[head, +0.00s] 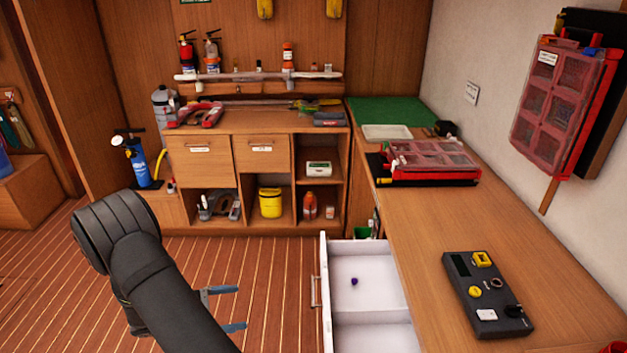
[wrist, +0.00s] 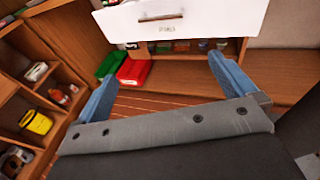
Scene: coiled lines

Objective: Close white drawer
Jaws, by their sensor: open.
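The white drawer (head: 368,271) is pulled out from under the right-hand counter in the head view. A small dark purple object lies inside it. Its handle (head: 314,291) is on the left-facing front. In the wrist view the white drawer front (wrist: 190,20) shows at the top, with a handle and a label. My gripper (head: 240,308) is to the left of the drawer, apart from it, with its fingers pointing toward the drawer front. In the wrist view my gripper (wrist: 160,85) has its two blue fingers spread wide with nothing between them.
The wooden counter (head: 430,230) above the drawer holds a dark control box (head: 487,294) and a red organizer case (head: 432,160). A green bin (wrist: 112,65) and a red bin (wrist: 133,72) sit below the drawer. The striped floor (head: 260,265) left of the drawer is clear.

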